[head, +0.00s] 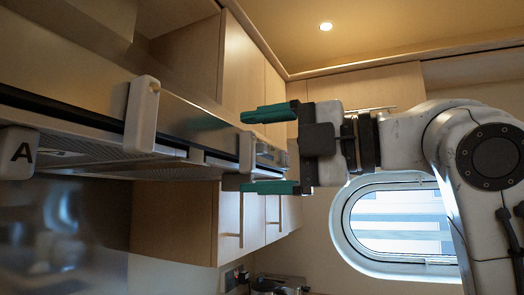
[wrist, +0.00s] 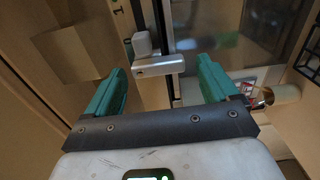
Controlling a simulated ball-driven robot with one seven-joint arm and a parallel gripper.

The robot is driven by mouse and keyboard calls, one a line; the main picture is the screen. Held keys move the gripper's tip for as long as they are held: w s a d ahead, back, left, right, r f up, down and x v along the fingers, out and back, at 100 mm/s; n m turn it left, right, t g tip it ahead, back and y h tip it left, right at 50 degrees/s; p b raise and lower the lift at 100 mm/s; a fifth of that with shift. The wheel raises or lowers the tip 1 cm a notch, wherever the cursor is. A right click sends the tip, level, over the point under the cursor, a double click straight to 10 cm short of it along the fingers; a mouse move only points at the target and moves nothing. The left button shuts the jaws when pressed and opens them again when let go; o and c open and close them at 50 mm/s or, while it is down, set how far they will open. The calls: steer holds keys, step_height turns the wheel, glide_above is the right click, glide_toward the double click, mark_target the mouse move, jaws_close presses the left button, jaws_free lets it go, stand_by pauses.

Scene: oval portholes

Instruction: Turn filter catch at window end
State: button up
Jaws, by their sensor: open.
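The filter catch at the window end (head: 246,143) is a small pale block on the front edge of the range hood (head: 195,108). My gripper (head: 245,152) has teal fingers and is open, one finger above the catch and one below it in the head view. In the wrist view the catch shows as a pale block with a bar (wrist: 158,66), framed between my open fingers (wrist: 161,70). I cannot tell whether either finger touches it.
The oval porthole window (head: 398,220) is at the right, behind my arm. Wooden cabinets (head: 175,215) stand behind and below the hood, with upper cabinets (head: 243,62) above. In the wrist view a rounded tan object (wrist: 282,94) lies to the right of my right finger.

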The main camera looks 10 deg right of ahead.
steer(key=shift+d, duration=0.1)
steer(key=b+v, duration=0.2)
steer(key=v, duration=0.8)
steer(key=shift+s+d+b, duration=0.2)
steer(key=shift+s+b, duration=0.05)
steer(key=shift+b, duration=0.1)
steer(key=w+d+f+m+t+h, duration=0.2)
steer(key=w+d+f+m, duration=0.2)
steer(key=w+f+m, duration=0.6)
step_height(320, 180, down, 34)
steer(key=w+d+m+g+h, duration=0.1)
steer(key=d+m+h, duration=0.2)
steer(key=m+h, duration=0.45)
steer(key=s+f+m+g, duration=0.2)
steer(key=s+f+m, duration=0.15)
steer(key=f, duration=0.45)
steer(key=s+f+m+g, duration=0.1)
steer(key=s+f+m, duration=0.25)
steer(key=f, duration=0.45)
steer(key=s+d+f+m+g+h, duration=0.1)
steer(key=s+f+m+g+h, duration=0.1)
steer(key=s+f, duration=0.7)
steer(key=s+d+f+m+g+h, duration=0.2)
steer(key=s+f+g, duration=0.3)
steer(key=s, duration=1.3)
step_height(320, 180, down, 4)
steer(key=shift+d+f+m+g+h, duration=0.2)
steer(key=shift+f+m+g+h, duration=0.1)
steer(key=shift+m+h, duration=0.25)
